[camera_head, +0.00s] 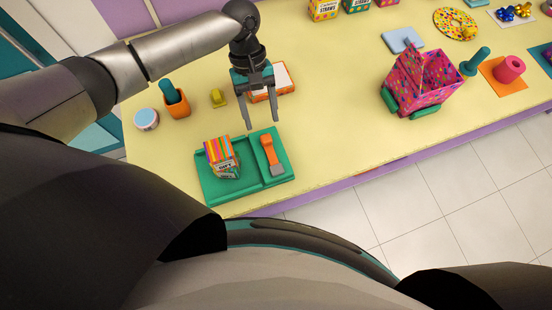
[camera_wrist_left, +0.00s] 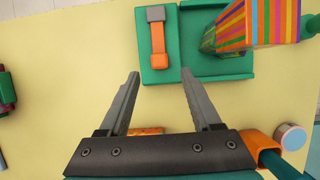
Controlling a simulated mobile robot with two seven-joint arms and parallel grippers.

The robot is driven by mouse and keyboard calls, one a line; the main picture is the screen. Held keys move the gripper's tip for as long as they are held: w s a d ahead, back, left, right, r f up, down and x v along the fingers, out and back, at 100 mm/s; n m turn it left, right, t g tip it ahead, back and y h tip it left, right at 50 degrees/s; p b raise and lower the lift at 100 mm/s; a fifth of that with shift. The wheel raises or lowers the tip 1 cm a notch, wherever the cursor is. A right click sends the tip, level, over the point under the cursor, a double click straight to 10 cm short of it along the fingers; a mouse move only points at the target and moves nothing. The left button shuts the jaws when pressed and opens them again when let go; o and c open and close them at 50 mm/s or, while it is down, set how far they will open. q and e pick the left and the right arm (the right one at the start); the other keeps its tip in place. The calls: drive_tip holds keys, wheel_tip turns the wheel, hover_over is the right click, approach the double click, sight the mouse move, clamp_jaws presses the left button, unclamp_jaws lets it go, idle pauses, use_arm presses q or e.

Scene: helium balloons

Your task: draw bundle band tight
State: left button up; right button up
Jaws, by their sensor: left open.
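A green tray (camera_head: 236,183) lies near the table's front edge; it also shows in the wrist view (camera_wrist_left: 205,68). On its left part stands a multicoloured striped bundle (camera_head: 221,152) with a pale lettered label; its striped side shows in the wrist view (camera_wrist_left: 252,22). On the right part lies an orange strap-like piece (camera_head: 267,150) with a grey end block, also in the wrist view (camera_wrist_left: 158,42). A separate band around the bundle is not clear. My left gripper (camera_head: 262,123) is open and empty, pointing down behind the orange piece, apart from it. My right gripper is out of view.
An orange holder (camera_head: 177,106) with a teal tool, a pale round tub (camera_head: 146,119) and a yellow item (camera_head: 218,97) stand left. An orange-framed white pad (camera_head: 284,80) lies behind my gripper. A pink patterned bag (camera_head: 419,79) stands right. The middle table is clear.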

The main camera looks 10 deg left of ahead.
use_arm(q)
drive_tip(key=p+v, duration=0.6)
drive_tip(key=v, duration=0.3)
drive_tip(key=shift+r+p, duration=0.15)
drive_tip(key=shift+p, duration=0.15)
idle(0.3)
drive_tip(key=shift+w, duration=0.1)
idle(0.7)
